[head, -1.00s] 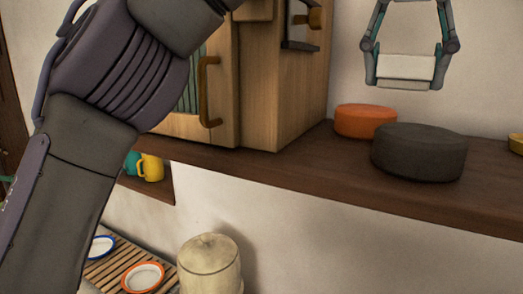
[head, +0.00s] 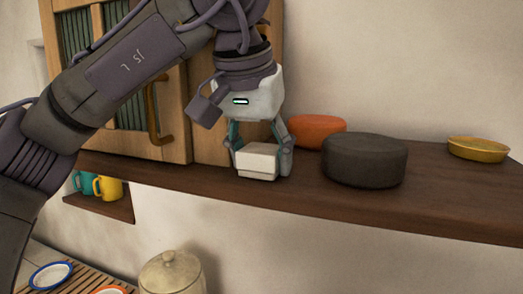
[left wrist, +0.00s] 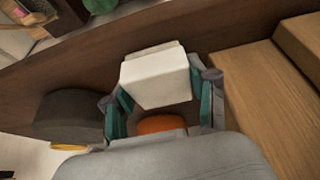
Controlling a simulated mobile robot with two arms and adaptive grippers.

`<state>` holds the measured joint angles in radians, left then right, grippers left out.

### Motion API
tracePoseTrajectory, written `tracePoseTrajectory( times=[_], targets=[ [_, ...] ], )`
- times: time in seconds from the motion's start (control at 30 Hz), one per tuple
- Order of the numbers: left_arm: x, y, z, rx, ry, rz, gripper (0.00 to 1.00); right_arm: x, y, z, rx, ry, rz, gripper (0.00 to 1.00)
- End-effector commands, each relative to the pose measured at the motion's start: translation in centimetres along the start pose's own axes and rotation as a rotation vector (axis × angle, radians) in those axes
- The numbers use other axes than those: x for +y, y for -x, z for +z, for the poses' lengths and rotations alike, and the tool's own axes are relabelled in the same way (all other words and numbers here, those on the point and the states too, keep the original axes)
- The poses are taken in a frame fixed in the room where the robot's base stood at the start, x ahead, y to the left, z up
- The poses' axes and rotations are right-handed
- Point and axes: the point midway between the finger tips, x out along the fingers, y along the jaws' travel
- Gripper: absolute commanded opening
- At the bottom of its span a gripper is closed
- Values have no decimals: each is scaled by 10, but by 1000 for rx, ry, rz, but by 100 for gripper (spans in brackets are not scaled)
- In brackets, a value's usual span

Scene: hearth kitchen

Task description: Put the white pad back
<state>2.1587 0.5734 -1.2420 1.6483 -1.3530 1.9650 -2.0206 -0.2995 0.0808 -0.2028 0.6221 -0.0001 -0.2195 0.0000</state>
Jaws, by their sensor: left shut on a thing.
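The white pad (head: 257,161) is a small pale block between the fingers of my left gripper (head: 260,165), low at the shelf (head: 440,205) beside the wooden cabinet. I cannot tell whether its underside touches the shelf. In the left wrist view the white pad (left wrist: 156,80) sits between the teal-lined fingers of my left gripper (left wrist: 163,108), which is shut on it. My right gripper is not in view.
A dark grey round pad (head: 365,162) and an orange one (head: 316,130) stand right of the gripper. A yellow dish (head: 478,148) is farther right. The wooden cabinet (head: 210,100) is close on the left. Shelf between the dark pad and dish is clear.

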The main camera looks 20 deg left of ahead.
Motion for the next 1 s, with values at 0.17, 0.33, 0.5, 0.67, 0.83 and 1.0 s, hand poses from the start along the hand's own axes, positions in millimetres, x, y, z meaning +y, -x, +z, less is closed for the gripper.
tracePoseTrajectory(
  times=[0.17, 0.33, 0.5, 0.67, 0.83, 1.0],
  targets=[
    [0, 0, 0, 1, 0, 1, 14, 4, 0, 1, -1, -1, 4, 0],
    [0, -4, 2, 1, -1, 1, 14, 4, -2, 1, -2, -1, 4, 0],
    [0, -4, 2, 0, 0, 1, 68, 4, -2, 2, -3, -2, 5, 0],
    [0, -4, 2, 0, 0, 1, 68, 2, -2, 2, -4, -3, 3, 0],
    [0, 0, 0, 1, 0, 1, 68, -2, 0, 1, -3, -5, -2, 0],
    [2, 21, 1, 5, 1, 3, 68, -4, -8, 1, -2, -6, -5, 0]
  ],
)
